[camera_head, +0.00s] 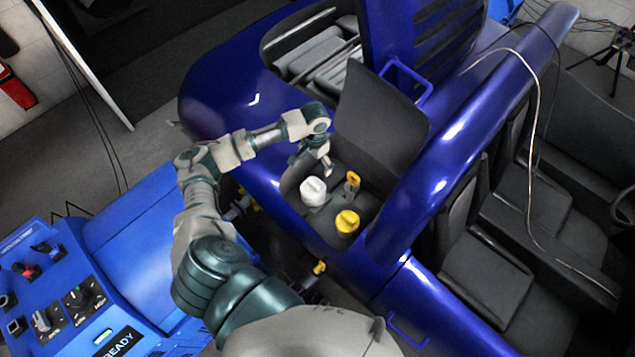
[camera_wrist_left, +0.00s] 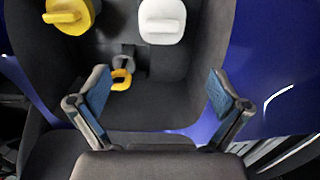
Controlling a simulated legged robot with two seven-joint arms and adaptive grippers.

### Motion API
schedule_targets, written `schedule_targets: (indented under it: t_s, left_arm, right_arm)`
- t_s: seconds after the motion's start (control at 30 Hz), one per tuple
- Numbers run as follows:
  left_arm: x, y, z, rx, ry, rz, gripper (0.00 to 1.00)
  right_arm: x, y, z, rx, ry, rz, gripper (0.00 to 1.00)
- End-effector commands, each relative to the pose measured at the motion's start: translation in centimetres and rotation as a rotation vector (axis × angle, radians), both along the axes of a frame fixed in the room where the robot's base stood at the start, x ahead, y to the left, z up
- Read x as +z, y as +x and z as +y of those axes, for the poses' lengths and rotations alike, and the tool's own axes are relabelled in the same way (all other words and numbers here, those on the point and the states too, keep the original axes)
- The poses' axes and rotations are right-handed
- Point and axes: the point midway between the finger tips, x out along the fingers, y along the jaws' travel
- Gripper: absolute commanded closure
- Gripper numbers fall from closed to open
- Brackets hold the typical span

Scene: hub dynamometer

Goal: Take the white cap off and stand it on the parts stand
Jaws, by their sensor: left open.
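The white cap (camera_head: 313,191) sits in the dark recess of the blue car's open engine bay; it also shows at the top of the left wrist view (camera_wrist_left: 162,24). My left gripper (camera_head: 326,168) is just behind and to the right of the cap in the head view, apart from it. In the left wrist view my left gripper (camera_wrist_left: 156,82) has its two fingers spread wide, with nothing between them touching. I cannot make out a parts stand in either view. My right gripper is not in view.
A yellow cap (camera_head: 347,222) sits close to the white cap. A yellow ring handle (camera_head: 352,180) stands beside them. A dark raised panel (camera_head: 382,125) is behind the recess. A blue console (camera_head: 75,285) with knobs and a READY display is at left.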

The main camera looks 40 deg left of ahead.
Motion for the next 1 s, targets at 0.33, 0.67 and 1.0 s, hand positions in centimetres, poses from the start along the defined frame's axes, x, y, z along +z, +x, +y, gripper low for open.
schedule_targets:
  t_s: [0.33, 0.67, 1.0]
  left_arm:
    - [-8.6, 0.1, 0.4, -0.001, -0.006, 0.004, 0.0]
    - [-11.7, -0.2, 0.3, -0.001, -0.003, 0.003, 0.0]
    - [-15.6, -0.4, 0.4, -0.002, -0.002, 0.001, 0.0]
  right_arm:
    - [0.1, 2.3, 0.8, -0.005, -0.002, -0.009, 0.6]
    - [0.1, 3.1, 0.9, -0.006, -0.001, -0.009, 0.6]
    - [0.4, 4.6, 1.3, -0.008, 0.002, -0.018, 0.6]
